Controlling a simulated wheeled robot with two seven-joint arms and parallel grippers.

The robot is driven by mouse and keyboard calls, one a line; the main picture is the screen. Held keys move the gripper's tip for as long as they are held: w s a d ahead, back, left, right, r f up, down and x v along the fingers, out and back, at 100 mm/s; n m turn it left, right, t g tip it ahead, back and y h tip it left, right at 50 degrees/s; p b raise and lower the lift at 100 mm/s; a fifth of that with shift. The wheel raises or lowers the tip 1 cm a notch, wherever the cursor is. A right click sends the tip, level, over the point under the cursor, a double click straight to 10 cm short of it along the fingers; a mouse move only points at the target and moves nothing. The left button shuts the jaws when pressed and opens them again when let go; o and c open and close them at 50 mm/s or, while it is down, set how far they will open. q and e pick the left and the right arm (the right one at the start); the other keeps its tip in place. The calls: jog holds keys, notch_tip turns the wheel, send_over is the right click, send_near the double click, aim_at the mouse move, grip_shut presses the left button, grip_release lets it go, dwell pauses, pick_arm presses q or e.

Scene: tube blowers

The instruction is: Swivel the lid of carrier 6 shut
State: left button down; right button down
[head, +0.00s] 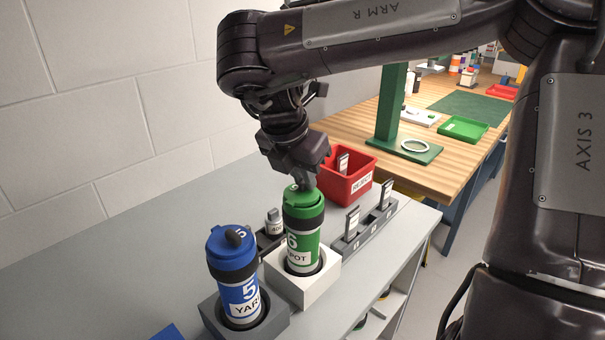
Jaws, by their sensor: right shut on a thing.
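A green carrier (306,222) stands upright in a white block holder (302,289). Its white label ends in "POT", and a partly visible numeral looks like a 6. Its green lid (292,200) sits at the top. My right gripper (302,184) points down at the lid from above and is shut on its upper part. The fingers and wrist hide part of the lid, so I cannot tell how far it is turned over the mouth. A blue carrier (239,273) marked 5 and "YARD" stands in a grey holder (273,326) to the left. My left gripper is out of view.
A red bin (349,187) labelled "REJECT" is behind. The grey bench (150,255) is clear at left.

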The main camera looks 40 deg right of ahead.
aim_at(294, 199)
jog(key=shift+s+m, duration=0.1)
jog(key=shift+m, duration=0.2)
dwell(1.4)
jog(key=c, duration=1.4)
grip_release()
jog(key=shift+c, duration=0.2)
jog(key=p+v, duration=0.6)
jog(key=shift+r, duration=0.3)
jog(key=shift+a+r+p, duration=0.35)
jog(key=shift+r+p, duration=0.2)
jog(key=shift+p, duration=0.5)
